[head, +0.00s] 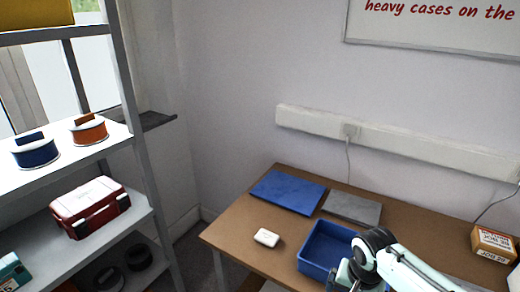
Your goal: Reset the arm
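One of my arms (400,265) comes in from the lower right and is bent at a dark joint over the right side of the blue bin. It is my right arm. Its gripper (350,276) is at the bottom edge of the head view, by the bin's front right corner. The fingertips are small, dark and partly cut off, so I cannot tell whether they are open or shut. I see nothing held. My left arm and gripper are not in view.
On the brown table (228,236) are a blue mat (288,191), a grey mat (352,208), an open blue bin (328,242), a small white case (266,237) and a labelled orange-white box (493,243). A shelf rack (140,130) at left holds a red case (90,206).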

